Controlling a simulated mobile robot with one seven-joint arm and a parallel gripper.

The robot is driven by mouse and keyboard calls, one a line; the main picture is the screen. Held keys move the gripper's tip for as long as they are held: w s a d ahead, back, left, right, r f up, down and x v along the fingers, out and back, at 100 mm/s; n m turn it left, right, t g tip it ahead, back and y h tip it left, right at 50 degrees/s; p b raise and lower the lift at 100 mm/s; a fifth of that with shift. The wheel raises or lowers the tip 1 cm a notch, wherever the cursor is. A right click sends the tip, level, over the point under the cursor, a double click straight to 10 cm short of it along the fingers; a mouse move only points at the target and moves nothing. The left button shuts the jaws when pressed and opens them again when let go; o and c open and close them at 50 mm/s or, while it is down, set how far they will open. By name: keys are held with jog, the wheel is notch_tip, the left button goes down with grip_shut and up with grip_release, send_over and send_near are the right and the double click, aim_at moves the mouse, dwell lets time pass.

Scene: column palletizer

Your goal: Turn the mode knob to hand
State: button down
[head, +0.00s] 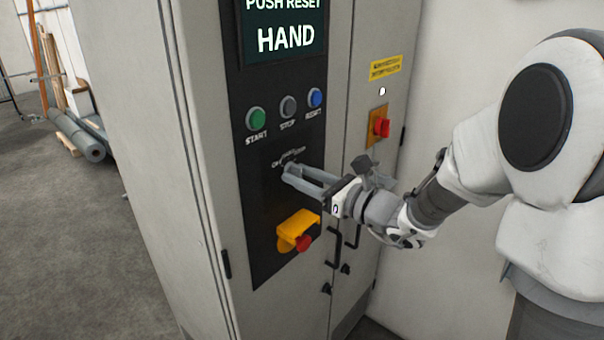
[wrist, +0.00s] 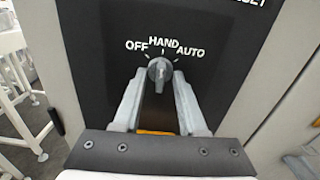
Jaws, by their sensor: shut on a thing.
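The mode knob (wrist: 159,69) is a grey rotary knob on the black control panel (head: 262,185). In the wrist view its labels OFF, HAND and AUTO arc above it, and its light pointer mark points up at HAND. My gripper (head: 290,172) reaches in from the right and is shut on the knob, with one finger on each side of it, as the wrist view (wrist: 160,80) shows. In the head view the fingers hide most of the knob. The display (head: 285,30) at the top reads PUSH RESET and HAND.
Above the knob are a green START button (head: 256,118), a grey STOP button (head: 288,106) and a blue RESET button (head: 315,97). Below is a yellow-shrouded red button (head: 298,230). A red switch (head: 382,127) is on the right door, near my arm.

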jog(key=shift+m, duration=0.3)
jog(key=shift+c, duration=2.4)
grip_release()
jog(key=b+v, duration=0.1)
jog(key=v, duration=1.6)
jog(key=shift+s+b, duration=0.2)
jog(key=shift+b, duration=0.2)
jog(key=shift+d, duration=0.15)
